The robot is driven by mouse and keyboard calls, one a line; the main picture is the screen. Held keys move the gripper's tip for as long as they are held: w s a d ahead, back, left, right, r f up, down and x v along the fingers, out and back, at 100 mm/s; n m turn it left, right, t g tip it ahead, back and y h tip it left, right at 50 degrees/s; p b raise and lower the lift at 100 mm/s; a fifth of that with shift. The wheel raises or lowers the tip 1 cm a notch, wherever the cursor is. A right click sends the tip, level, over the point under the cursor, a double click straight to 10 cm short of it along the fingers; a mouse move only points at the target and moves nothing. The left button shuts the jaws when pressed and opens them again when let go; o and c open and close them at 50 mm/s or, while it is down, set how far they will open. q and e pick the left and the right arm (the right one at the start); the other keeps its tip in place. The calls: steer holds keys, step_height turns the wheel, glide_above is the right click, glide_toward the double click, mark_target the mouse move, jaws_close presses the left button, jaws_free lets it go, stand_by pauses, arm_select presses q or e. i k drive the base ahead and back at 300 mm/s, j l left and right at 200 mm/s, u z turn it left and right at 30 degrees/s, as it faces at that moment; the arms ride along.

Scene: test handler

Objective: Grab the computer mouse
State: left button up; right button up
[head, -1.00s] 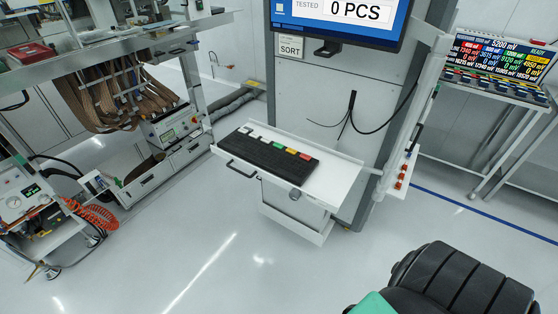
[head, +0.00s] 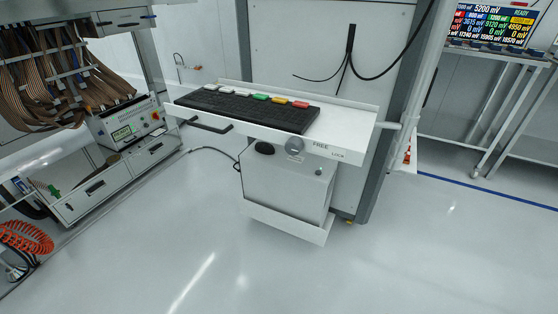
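A small dark rounded object (head: 265,147) sits under the front edge of the white pull-out shelf (head: 345,127), at the top of the grey box below. It may be the computer mouse, but it is partly hidden by the shelf and too small to be sure. A thin dark cable runs toward the grey box from the left. A black keyboard (head: 245,108) with several coloured keys lies on the shelf. No mouse shows on the bare right part of the shelf. Neither of my grippers is in view.
The grey box (head: 288,185) stands in a lower white tray (head: 285,222). A cable-laden bench stands left. The floor (head: 340,275) in front is clear.

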mark_target(264, 148)
steer(key=i+j+z, duration=0.1)
steer(key=z, duration=0.35)
steer(key=i+j+z, duration=0.1)
steer(key=z, duration=0.3)
steer(key=j+z, duration=0.25)
steer(key=z, duration=0.2)
steer(key=j+z, duration=0.2)
steer(key=z, duration=0.2)
steer(key=j+z, duration=0.25)
steer(key=z, duration=0.2)
